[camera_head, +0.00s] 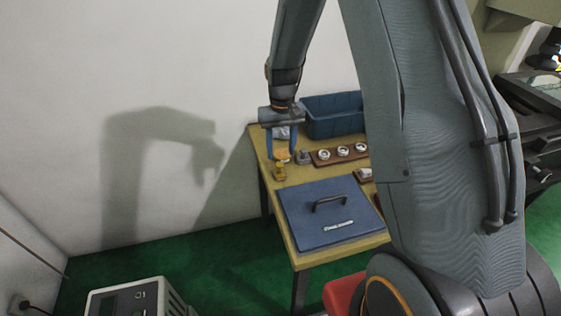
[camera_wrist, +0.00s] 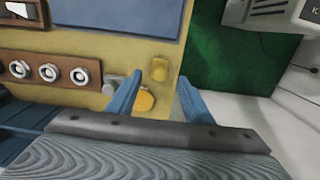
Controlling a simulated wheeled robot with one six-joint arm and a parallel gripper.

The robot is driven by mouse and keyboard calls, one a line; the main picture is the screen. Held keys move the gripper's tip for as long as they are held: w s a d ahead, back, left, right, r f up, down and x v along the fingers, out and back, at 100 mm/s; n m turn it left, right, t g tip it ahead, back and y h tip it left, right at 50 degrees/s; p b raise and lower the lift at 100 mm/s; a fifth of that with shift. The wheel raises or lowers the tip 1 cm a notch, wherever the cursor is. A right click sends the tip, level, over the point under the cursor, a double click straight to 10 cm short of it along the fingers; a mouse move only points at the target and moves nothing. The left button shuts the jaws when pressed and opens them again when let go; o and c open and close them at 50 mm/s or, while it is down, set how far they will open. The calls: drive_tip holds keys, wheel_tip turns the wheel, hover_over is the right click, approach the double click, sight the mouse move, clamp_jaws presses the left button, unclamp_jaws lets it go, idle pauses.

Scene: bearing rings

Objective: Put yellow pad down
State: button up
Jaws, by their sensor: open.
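My gripper (camera_head: 281,157) is open above the left part of the wooden table, and its two blue fingers stand apart in the wrist view (camera_wrist: 161,78). A small yellow block-like piece (camera_head: 279,173) sits on the table near its left edge; it also shows in the wrist view (camera_wrist: 159,67), just beyond the fingertips. An orange-yellow rounded piece (camera_head: 281,154) shows between the fingers, and in the wrist view (camera_wrist: 145,102) it is partly hidden by the left finger. I cannot tell which of the two is the pad, or whether the fingers touch either.
A blue panel with a black handle (camera_head: 310,222) covers the table's front. A brown holder with several white rings (camera_head: 339,158) and a small grey piece (camera_head: 304,157) lie to the right. A blue bin (camera_head: 333,117) stands behind. Green floor (camera_wrist: 227,60) lies beyond the table edge.

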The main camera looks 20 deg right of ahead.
drive_tip(key=s+r, duration=0.5)
drive_tip(key=s, duration=0.7)
drive_tip(key=s+r+t, duration=0.1)
drive_tip(key=s+r, duration=0.3)
drive_tip(key=s, duration=0.7)
drive_tip(key=shift+s+a+r, duration=0.15)
drive_tip(key=shift+s+r, duration=0.25)
